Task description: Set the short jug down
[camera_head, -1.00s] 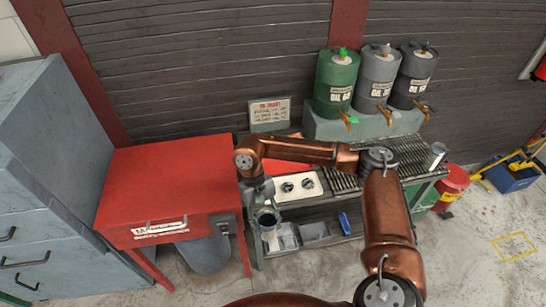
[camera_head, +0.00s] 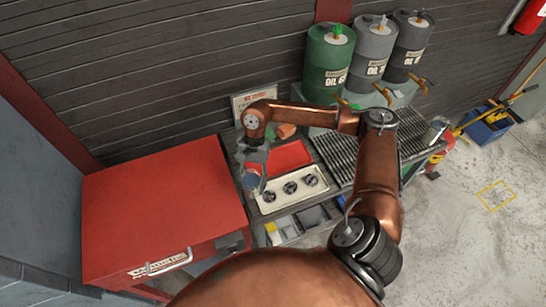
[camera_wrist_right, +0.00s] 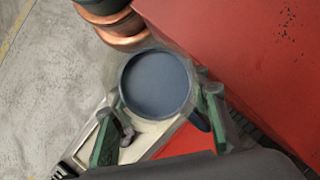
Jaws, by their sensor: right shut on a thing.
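The short jug, a small blue-grey round vessel (camera_head: 250,181), is in my right gripper (camera_head: 253,169) at the left end of the bench. In the right wrist view the jug (camera_wrist_right: 157,83) shows its round blue-grey face between the two green fingers of my right gripper (camera_wrist_right: 160,120). The fingers are shut on it. My left gripper is not in view.
A red cabinet (camera_head: 160,200) stands close to the left of the jug. A red tray (camera_head: 290,153) lies behind the white tray. A slatted grate (camera_head: 340,152), oil drums (camera_head: 328,65) and a grey can (camera_head: 436,128) are to the right. Bins (camera_head: 312,217) sit below.

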